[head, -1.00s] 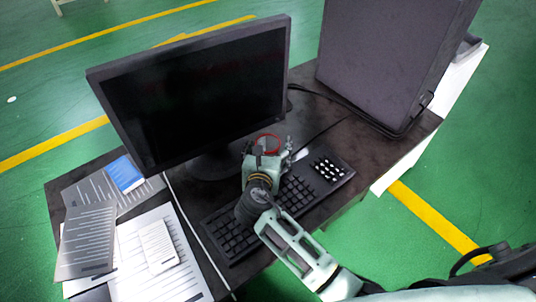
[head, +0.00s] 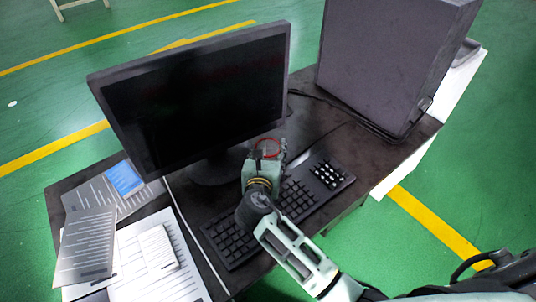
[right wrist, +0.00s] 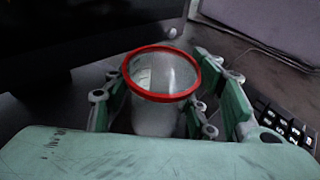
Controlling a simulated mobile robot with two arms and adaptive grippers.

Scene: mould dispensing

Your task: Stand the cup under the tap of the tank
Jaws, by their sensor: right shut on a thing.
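The cup (right wrist: 155,112) is a clear, pale vessel with a red rim. It stands upright between the fingers of my right gripper (right wrist: 165,110) in the right wrist view, and the gripper is shut on it. In the head view my right gripper (head: 266,157) is over the dark desk, between the monitor stand and the keyboard; only the cup's red rim (head: 267,147) shows clearly there. The cup's lower part is hidden by the gripper and my wrist. I see no tank or tap in either view. My left gripper is not in view.
A monitor (head: 200,95) stands close behind the gripper, and a keyboard (head: 298,198) lies below it. A large dark computer case (head: 388,65) stands at the right. Papers (head: 150,255) cover the desk's left end. Cables run across the desk (head: 305,118).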

